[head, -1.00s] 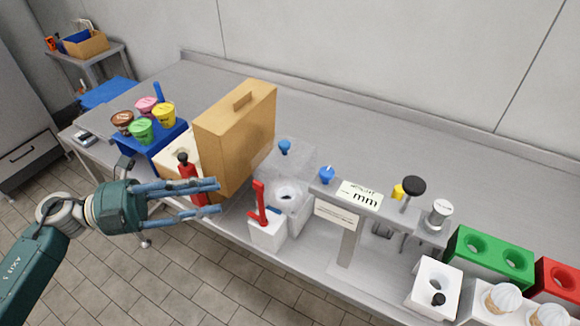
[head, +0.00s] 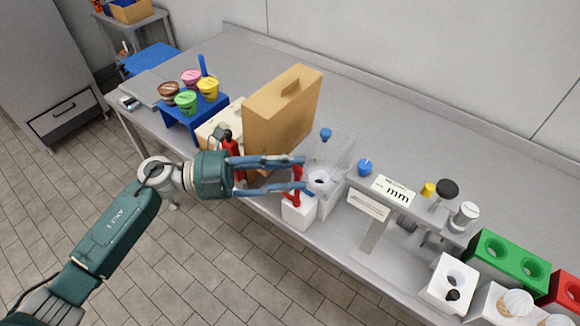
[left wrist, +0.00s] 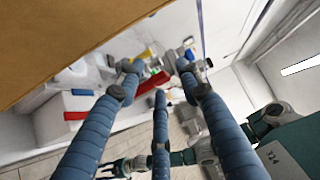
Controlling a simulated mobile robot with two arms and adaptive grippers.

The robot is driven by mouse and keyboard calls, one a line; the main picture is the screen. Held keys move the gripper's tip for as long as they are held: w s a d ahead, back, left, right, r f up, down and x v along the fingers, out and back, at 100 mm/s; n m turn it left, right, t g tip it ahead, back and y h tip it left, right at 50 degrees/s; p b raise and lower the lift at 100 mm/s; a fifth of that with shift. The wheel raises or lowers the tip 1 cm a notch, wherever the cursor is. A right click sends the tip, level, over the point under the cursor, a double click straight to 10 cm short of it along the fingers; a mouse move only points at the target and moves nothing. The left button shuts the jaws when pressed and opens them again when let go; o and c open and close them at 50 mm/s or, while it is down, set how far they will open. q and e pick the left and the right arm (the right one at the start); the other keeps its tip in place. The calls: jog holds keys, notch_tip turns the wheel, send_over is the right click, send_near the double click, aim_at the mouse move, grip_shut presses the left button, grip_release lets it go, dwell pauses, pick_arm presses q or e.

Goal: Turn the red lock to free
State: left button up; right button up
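The red lock (head: 296,198) is an upright red lever on a small white block (head: 298,213) at the bench's front edge. My left gripper (head: 303,174) is open, with its blue fingers reaching right and overlapping the lever in the head view. The fingers hide part of the lever. In the left wrist view the red lever (left wrist: 152,83) lies between and just beyond the spread fingers (left wrist: 158,75); I cannot tell whether they touch it. My right gripper is not in the head view; a small dark gripper shape (left wrist: 125,166) low in the left wrist view may be it.
A tan box (head: 280,115) stands close behind my left gripper. Another red handle (head: 232,148) with a black top is left of it. A clear-sided white machine (head: 322,180) is just behind the lock. A signed metal stand (head: 393,190) is to the right.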

pick_arm(q)
jog(key=shift+c, duration=0.5)
grip_shut()
jog(key=shift+s+r+n+t+p, duration=0.15)
jog(key=shift+n+t+p, duration=0.15)
jog(key=shift+t+p, duration=0.25)
jog(key=shift+t, duration=0.25)
pick_arm(e)
jog(key=shift+a+r, duration=0.4)
pick_arm(q)
jog(key=shift+o, duration=0.5)
grip_release()
